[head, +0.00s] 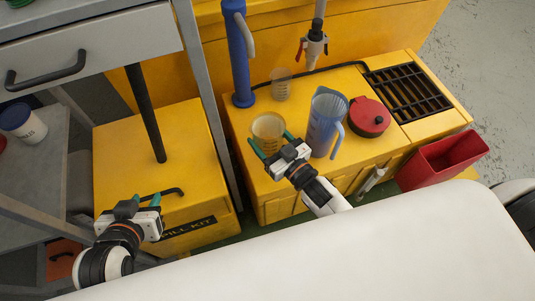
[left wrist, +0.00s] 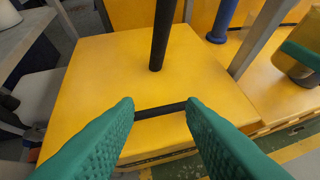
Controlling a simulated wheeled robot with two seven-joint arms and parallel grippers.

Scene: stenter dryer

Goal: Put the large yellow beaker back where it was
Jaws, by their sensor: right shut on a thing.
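The large yellow beaker (head: 268,125) is held between the green fingers of my right gripper (head: 269,142) over the front left of the yellow counter (head: 245,170). It looks upright. I cannot tell whether its base touches the counter. The beaker (left wrist: 295,68) also shows at the right edge of the left wrist view, with a green finger across it. My left gripper (head: 146,199) is open and empty near the front of the yellow spill kit box. In the left wrist view its fingers (left wrist: 160,108) are apart, with the box's black handle (left wrist: 160,110) seen between them.
A smaller clear beaker (head: 281,84) stands behind, a blue jug (head: 324,122) and a red can (head: 368,117) to the right. A blue post (head: 238,55) and a tap (head: 315,45) rise at the back. A grey frame post (head: 210,90) separates the spill kit box (head: 180,150) from the counter.

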